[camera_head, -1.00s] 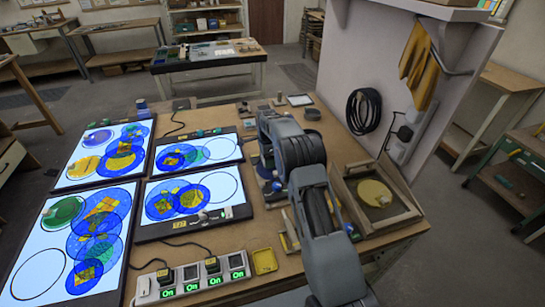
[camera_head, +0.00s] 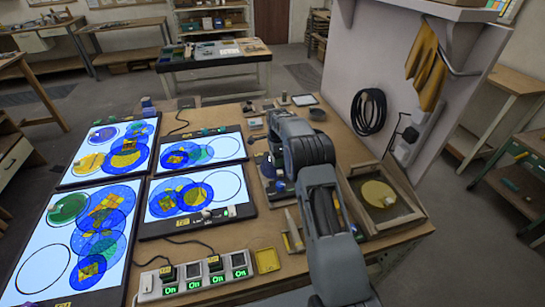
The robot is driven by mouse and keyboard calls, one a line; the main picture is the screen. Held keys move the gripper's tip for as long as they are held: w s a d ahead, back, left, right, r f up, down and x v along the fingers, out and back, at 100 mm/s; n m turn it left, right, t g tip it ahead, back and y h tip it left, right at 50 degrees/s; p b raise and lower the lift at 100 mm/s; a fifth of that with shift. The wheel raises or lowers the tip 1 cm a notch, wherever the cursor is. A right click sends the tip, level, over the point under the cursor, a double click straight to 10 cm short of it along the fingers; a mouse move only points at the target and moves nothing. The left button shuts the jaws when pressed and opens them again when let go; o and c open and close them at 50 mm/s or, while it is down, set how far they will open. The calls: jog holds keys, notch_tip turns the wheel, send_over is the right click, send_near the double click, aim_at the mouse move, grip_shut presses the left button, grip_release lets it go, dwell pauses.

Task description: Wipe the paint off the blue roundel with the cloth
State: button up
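Several blue roundels lie on lit white panels at the left. One blue disc (camera_head: 108,205) with a yellow patch is on the near left panel; others overlap on the near right panel (camera_head: 231,181), including a blue disc with a yellow centre (camera_head: 196,196). I cannot tell which one is the paint-marked roundel. My arm comes up from the bottom right and bends over the middle of the bench. My gripper is hidden behind the arm, so its fingers do not show.
A wooden tray (camera_head: 411,214) with a yellow disc is right of my arm. Black cables run between the panels. A wall stands behind the tray.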

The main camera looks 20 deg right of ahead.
dwell(0.3)
jog(key=shift+r+p, duration=1.55)
jog(key=shift+r, duration=0.95)
